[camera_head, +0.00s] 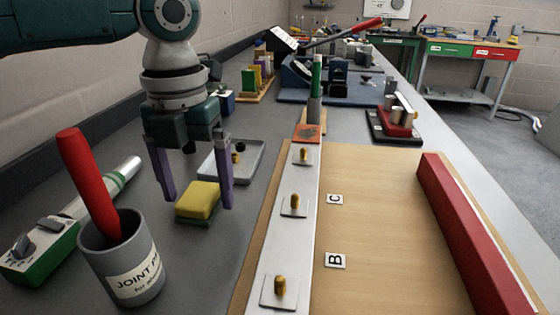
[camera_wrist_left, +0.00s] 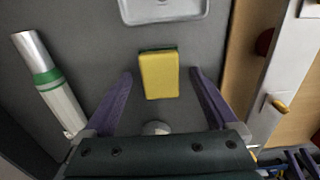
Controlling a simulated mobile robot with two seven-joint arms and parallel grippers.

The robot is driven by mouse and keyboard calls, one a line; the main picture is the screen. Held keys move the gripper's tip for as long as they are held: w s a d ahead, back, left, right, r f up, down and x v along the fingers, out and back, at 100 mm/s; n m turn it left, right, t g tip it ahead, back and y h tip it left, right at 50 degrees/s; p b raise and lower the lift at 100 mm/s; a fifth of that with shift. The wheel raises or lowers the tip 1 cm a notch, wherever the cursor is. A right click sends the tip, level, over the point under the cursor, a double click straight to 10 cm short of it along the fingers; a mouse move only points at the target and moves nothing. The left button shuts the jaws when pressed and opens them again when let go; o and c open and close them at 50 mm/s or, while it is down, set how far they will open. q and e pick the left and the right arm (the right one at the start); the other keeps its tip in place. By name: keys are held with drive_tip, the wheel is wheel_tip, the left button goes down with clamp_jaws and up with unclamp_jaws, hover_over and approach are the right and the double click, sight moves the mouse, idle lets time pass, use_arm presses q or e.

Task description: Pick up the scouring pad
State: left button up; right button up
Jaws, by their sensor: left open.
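The scouring pad (camera_head: 198,202) is a yellow block with a dark green layer underneath, lying flat on the grey bench. It also shows in the left wrist view (camera_wrist_left: 158,75), just ahead of the fingers and between their lines. My left gripper (camera_head: 197,205) points down with its two purple fingers spread, one on each side of the pad in the head view. The wrist view shows the open fingers (camera_wrist_left: 162,76) with nothing held between them. I cannot tell exactly how high the fingertips are above the bench. My right gripper is not in view.
A grey metal tray (camera_head: 248,172) lies just behind the pad. A grey cup (camera_head: 120,285) with a red-handled tool stands at front left, beside a green and white device (camera_head: 45,258). A wooden board (camera_head: 385,230) with a metal bar (camera_head: 290,230) is to the right.

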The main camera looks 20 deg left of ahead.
sight(198, 193)
use_arm(q)
drive_tip(key=c, duration=1.4)
wheel_tip(198, 193, up, 20)
drive_tip(key=shift+r+p, duration=0.1)
drive_tip(key=shift+p, duration=1.1)
